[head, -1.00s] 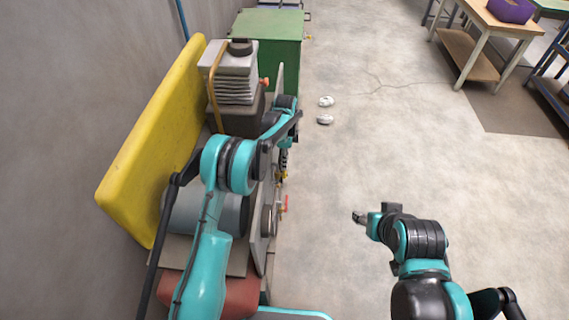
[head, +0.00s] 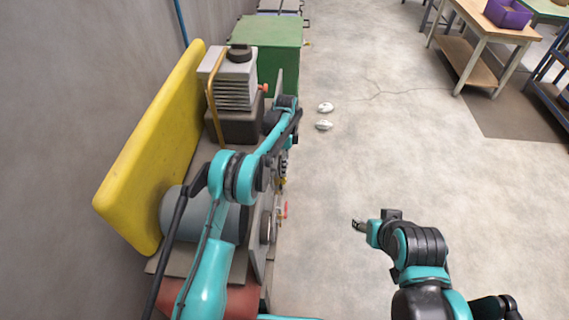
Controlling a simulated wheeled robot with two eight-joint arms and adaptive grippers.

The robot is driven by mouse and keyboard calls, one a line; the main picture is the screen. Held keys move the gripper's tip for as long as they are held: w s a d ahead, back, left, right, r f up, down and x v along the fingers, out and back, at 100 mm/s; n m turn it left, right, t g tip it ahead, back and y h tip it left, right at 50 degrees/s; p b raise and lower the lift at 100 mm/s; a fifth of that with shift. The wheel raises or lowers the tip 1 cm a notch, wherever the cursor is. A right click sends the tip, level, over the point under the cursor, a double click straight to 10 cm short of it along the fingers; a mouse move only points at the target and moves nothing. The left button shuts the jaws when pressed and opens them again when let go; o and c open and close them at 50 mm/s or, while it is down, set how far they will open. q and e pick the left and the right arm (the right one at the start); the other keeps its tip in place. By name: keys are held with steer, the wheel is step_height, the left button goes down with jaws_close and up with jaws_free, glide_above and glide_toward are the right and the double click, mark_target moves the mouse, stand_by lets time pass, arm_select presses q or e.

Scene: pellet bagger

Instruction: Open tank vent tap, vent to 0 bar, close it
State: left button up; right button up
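The grey tank (head: 180,213) lies on the machine at left, partly behind my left arm. A small red handle (head: 285,210) sticks out at the machine's right side; it may be the vent tap. My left gripper (head: 283,176) points down beside the machine's right face, just above the red handle in the picture. It is small and partly hidden by its own wrist, so its fingers and any contact cannot be made out. My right gripper (head: 358,224) is over bare floor, away from the machine; its finger opening is too small to judge. No pressure reading is legible.
A yellow panel (head: 150,150) and the grey wall bound the left side. A finned grey motor block (head: 233,92) and a green cabinet (head: 275,55) stand farther back. Two white objects (head: 324,125) lie on the floor.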

arm_select(q)
steer(key=v, duration=1.2)
